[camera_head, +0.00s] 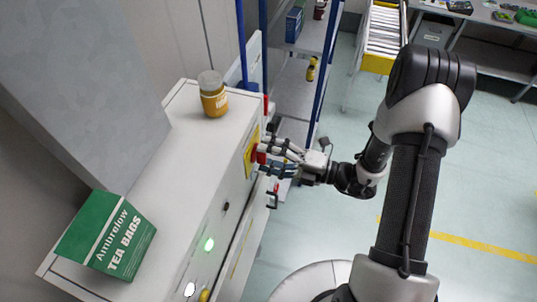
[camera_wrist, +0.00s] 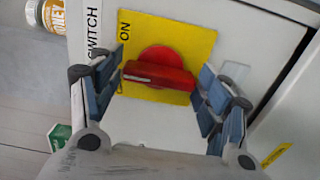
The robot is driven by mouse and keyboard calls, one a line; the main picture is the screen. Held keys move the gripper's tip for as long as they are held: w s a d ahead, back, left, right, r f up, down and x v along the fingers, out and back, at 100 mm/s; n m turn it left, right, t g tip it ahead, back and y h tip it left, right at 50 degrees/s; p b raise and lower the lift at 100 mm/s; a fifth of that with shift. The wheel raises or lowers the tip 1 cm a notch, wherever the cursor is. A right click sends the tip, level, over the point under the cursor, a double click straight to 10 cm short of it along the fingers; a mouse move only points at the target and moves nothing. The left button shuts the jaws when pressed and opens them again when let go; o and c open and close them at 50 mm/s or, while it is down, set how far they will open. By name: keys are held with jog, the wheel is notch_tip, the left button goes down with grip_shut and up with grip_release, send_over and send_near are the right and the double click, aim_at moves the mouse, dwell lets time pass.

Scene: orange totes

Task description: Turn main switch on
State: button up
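The main switch is a red rotary knob with a bar handle (camera_wrist: 158,75) on a yellow plate (camera_wrist: 190,43) marked "ON", with "SWITCH" lettering beside it. In the wrist view the bar lies nearly level across the picture, its right end slightly lower. My gripper (camera_wrist: 162,82) is open, one finger at each end of the bar; I cannot tell whether the pads touch it. In the head view my gripper (camera_head: 266,157) reaches from the right to the cabinet's front, and its fingers partly hide the yellow plate (camera_head: 249,160).
The white cabinet (camera_head: 178,150) carries a honey jar (camera_head: 213,100) and a green tea bag box (camera_head: 107,238). A blue-post shelf (camera_head: 295,80) stands behind.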

jog(key=shift+o, duration=1.3)
jog(key=v, duration=1.2)
